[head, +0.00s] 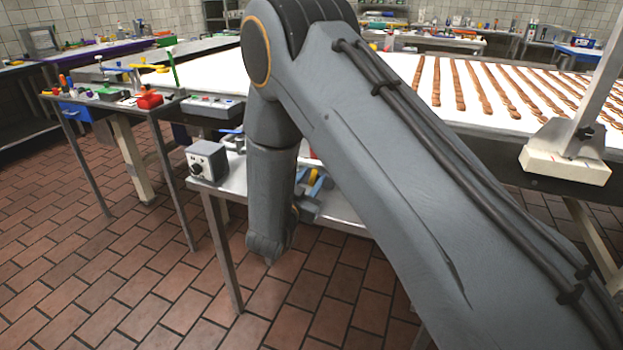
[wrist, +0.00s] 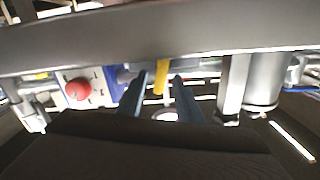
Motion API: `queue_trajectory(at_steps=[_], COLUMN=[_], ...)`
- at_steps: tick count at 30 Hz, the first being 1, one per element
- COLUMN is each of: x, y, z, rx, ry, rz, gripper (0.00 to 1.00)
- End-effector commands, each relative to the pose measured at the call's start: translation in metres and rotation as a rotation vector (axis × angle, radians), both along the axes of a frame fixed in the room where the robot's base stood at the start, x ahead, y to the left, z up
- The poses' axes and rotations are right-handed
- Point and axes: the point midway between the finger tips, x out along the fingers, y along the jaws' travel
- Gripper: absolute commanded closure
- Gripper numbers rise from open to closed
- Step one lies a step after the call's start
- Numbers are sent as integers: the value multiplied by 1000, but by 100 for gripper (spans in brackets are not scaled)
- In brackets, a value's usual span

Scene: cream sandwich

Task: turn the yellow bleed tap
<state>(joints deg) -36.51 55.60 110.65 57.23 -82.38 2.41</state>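In the wrist view a small yellow lever, which looks like the bleed tap (wrist: 161,77), hangs from the pipework just below a wide grey edge. My gripper (wrist: 162,79) is open, with one blue-grey finger on each side of the yellow lever. A gap shows between the lever and each finger, and I cannot tell how far in depth the tips reach. In the head view my arm covers most of the spot. A bit of yellow and blue shows beside the arm over the low metal table (head: 345,217), but I cannot tell what it is.
A red knob (wrist: 78,89) on a pale panel is left of my fingers. Metal cylinders (wrist: 262,82) stand to the right. A grey box with a dial (head: 207,162) sits on the low table. A belt with brown strips (head: 460,85) runs above; the tiled floor at left is clear.

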Motion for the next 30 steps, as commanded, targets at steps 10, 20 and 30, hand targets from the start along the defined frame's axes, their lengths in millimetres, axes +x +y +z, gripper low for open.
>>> queue_trajectory(at_steps=[10,20,30], x=[-8,-57,-74], y=[4,22,27], z=[0,0,0], rx=[0,0,0], ry=[-2,-1,0], rz=[2,4,0], gripper=[67,67,67])
